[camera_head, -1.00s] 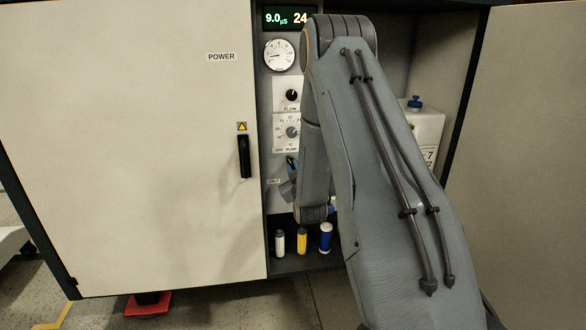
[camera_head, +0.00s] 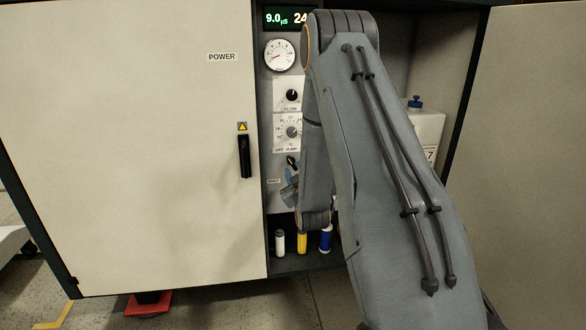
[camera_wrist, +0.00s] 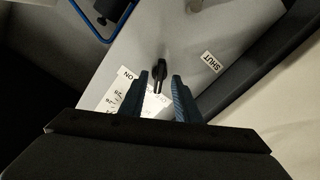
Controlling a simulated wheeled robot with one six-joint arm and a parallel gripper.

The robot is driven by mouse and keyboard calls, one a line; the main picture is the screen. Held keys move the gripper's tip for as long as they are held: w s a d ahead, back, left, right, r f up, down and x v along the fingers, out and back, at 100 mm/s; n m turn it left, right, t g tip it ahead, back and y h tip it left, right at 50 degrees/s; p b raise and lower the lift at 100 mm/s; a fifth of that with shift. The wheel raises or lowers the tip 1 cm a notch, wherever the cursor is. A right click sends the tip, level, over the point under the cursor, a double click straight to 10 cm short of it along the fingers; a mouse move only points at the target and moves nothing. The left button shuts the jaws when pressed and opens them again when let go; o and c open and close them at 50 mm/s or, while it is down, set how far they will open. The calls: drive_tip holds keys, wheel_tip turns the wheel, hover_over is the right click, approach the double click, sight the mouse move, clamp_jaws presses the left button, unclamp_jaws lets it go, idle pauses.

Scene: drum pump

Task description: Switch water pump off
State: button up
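The pump switch, a small black knob (camera_wrist: 160,72), is on the light grey control panel in the wrist view. An "ON" label (camera_wrist: 126,75) is left of it; another label between the fingers is hard to read. In the head view the black switch (camera_head: 292,160) shows just below the "PUMP" label (camera_head: 294,149). My gripper (camera_wrist: 161,76) has two blue fingers, spread apart, one on each side of the knob. I see a gap between the fingers and the knob. The gripper also shows in the head view (camera_head: 290,186), partly hidden by my arm.
A "SHUT" label (camera_wrist: 212,62) is beside the knob. A temperature dial (camera_head: 292,132), flow knob (camera_head: 292,95) and gauge (camera_head: 279,55) are above the switch. Several bottles (camera_head: 302,241) stand below. The cabinet door (camera_head: 130,170) is at left; a white canister (camera_head: 427,128) is at right.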

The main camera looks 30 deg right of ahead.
drive_tip(key=v, duration=0.5)
idle(0.4)
